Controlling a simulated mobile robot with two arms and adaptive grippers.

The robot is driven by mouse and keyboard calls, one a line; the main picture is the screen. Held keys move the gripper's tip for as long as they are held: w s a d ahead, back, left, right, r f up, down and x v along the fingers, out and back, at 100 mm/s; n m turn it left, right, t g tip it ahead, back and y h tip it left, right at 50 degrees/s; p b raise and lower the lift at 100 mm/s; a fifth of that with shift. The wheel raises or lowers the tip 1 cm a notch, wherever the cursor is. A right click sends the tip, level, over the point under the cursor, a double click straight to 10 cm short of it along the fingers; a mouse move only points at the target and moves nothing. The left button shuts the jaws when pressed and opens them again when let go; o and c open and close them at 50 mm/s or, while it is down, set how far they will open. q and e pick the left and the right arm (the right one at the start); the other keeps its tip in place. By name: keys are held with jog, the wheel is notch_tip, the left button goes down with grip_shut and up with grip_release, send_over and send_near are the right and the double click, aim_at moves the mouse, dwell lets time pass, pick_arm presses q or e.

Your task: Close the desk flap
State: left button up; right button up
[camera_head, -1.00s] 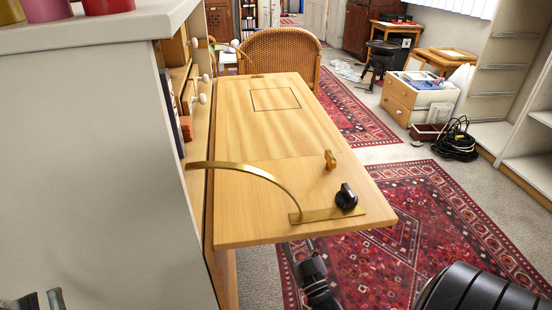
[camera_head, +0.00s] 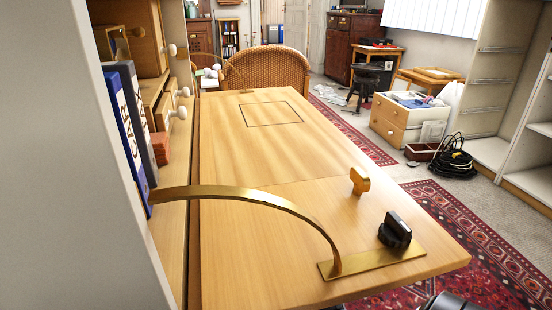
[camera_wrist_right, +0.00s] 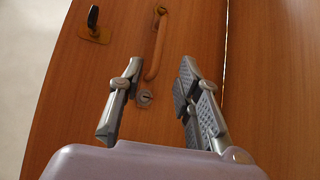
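The desk flap (camera_head: 255,170) is folded down and lies about level in the head view. A curved brass stay (camera_head: 270,199) joins it to the cabinet. A black knob (camera_head: 394,231) and a small wooden catch (camera_head: 359,181) stand on its upper face. In the right wrist view, my right gripper (camera_wrist_right: 158,100) is open and empty in front of a reddish-brown wooden panel (camera_wrist_right: 175,125). My left gripper is out of view.
The cabinet's grey side (camera_head: 60,180) is close on the left. Binders (camera_head: 127,125) and small drawers stand inside it. A wicker chair (camera_head: 268,70) is behind the flap. Red rug (camera_head: 480,235) and floor lie to the right, with a cable coil (camera_head: 453,158) farther off.

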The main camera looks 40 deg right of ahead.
jog(key=b+x, duration=0.1)
jog(key=x, duration=1.1)
jog(key=shift+w+d+r+b, duration=0.15)
jog(key=shift+w+r+b, duration=0.15)
jog(key=shift+b, duration=0.1)
jog(key=shift+c, duration=0.4)
grip_shut()
jog(key=shift+f, duration=0.1)
